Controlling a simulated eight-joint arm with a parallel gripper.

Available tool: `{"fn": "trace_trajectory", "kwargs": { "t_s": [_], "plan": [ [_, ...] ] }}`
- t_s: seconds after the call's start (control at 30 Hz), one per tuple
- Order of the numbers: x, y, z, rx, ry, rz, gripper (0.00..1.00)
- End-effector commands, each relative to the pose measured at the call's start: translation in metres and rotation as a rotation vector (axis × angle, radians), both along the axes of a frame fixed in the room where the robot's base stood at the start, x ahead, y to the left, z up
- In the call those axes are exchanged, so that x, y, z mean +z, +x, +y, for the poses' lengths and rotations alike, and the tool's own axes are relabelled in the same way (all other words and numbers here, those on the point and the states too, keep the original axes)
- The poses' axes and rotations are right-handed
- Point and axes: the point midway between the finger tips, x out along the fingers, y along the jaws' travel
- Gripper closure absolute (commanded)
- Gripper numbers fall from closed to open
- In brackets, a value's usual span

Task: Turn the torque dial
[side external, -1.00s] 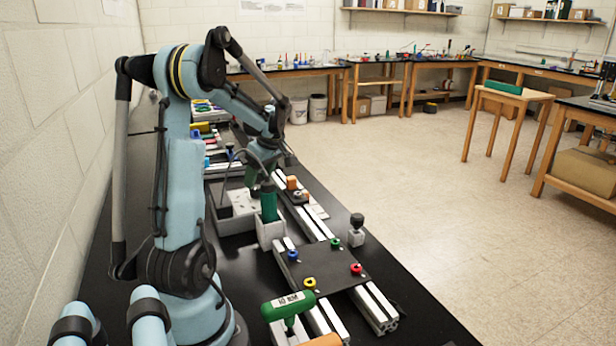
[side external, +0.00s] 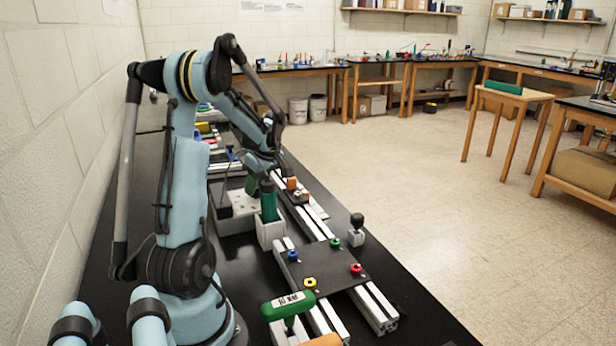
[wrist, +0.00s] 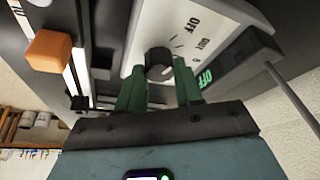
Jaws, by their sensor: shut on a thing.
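The torque dial (wrist: 158,62) is a round black knob on a pale control panel (wrist: 205,22) with printed markings, one reading OFF. In the wrist view the green fingers of my gripper (wrist: 159,76) are on either side of the knob and closed on it. In the side view my gripper (side external: 252,186) reaches down over the grey control box (side external: 242,202), and the dial is hidden there. A small display with green characters (wrist: 207,77) is lit beside the panel. I cannot tell the dial's exact setting.
A green-handled tool stands in a grey holder (side external: 268,234) close to my gripper. A green T-handle (side external: 288,305) stands at the front. Aluminium rails with a dark plate (side external: 322,268) and coloured knobs lie to the right. An orange block (wrist: 48,50) is at the wrist view's left.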

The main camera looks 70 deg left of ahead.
Motion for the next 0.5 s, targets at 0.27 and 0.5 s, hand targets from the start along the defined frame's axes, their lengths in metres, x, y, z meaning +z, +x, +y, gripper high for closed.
{"fn": "trace_trajectory", "kwargs": {
  "t_s": [0.27, 0.5],
  "plan": [
    [0.0001, -0.0007, -0.0007, -0.105, -0.001, 0.0, 0.95],
    [0.0002, -0.0003, -0.0006, -0.132, -0.001, -0.001, 0.95]
  ]
}}
